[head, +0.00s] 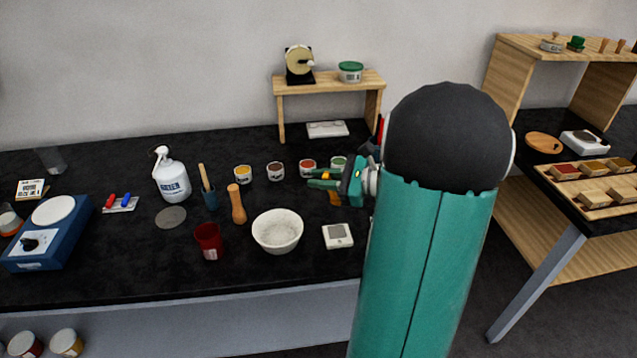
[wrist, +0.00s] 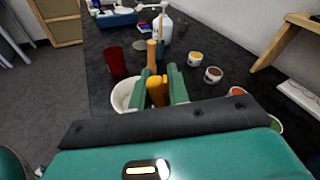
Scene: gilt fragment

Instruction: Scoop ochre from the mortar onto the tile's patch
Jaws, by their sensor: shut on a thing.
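The white mortar bowl (head: 278,232) stands on the black bench; its inside looks pale, and I cannot make out ochre. It also shows in the wrist view (wrist: 122,95), partly behind my gripper. A small white square with a grey patch (head: 338,235), perhaps the tile, lies right of the mortar. My gripper (head: 325,179) is above the bench, behind and right of the mortar. Its green fingers (wrist: 158,82) are shut on an orange-yellow piece (wrist: 157,93), probably a scoop's handle; it hangs below the fingers in the head view (head: 334,198).
A wooden pestle (head: 237,203) and a red cup (head: 208,240) stand left of the mortar. Several small pigment pots (head: 275,171) stand behind it. A wooden shelf (head: 330,83) stands at the wall.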

